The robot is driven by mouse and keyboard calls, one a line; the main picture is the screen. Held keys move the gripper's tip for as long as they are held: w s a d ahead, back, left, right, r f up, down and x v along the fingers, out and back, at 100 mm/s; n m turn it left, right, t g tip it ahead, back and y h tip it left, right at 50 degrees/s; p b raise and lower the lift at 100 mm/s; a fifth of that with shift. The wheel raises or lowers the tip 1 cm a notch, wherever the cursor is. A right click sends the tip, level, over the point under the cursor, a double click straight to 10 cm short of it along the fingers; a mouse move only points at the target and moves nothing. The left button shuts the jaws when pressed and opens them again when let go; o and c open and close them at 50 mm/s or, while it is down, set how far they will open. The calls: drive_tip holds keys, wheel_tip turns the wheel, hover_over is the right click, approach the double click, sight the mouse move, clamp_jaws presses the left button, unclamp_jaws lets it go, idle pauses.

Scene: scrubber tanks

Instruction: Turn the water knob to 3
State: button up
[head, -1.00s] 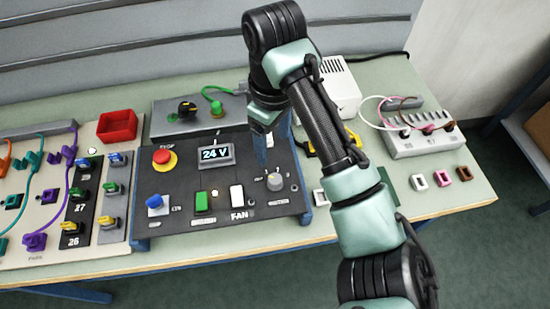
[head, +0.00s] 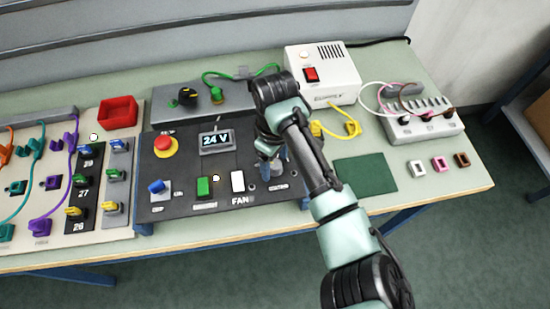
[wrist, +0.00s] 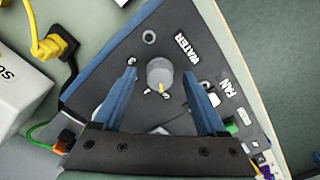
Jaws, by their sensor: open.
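The water knob (wrist: 159,73) is a grey round knob on the black panel (wrist: 152,38), near a WATER label. In the wrist view its yellow mark faces the bottom of the picture, while the numeral 3 (wrist: 132,60) lies to its upper left. My gripper (wrist: 161,78) is open, with one blue finger on each side of the knob and visible gaps between. I cannot tell how high the fingertips are above the panel. In the head view my wrist (head: 270,145) is over the panel's right part and mostly hides the knob and fingers.
The panel also carries a red stop button (head: 164,146), a 24 V display (head: 216,141), a green switch (head: 204,186) and a white fan switch (head: 238,181). A white power supply (head: 322,75) stands behind right. A green mat (head: 365,174) lies right of the panel.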

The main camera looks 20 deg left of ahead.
clamp_jaws()
idle(0.4)
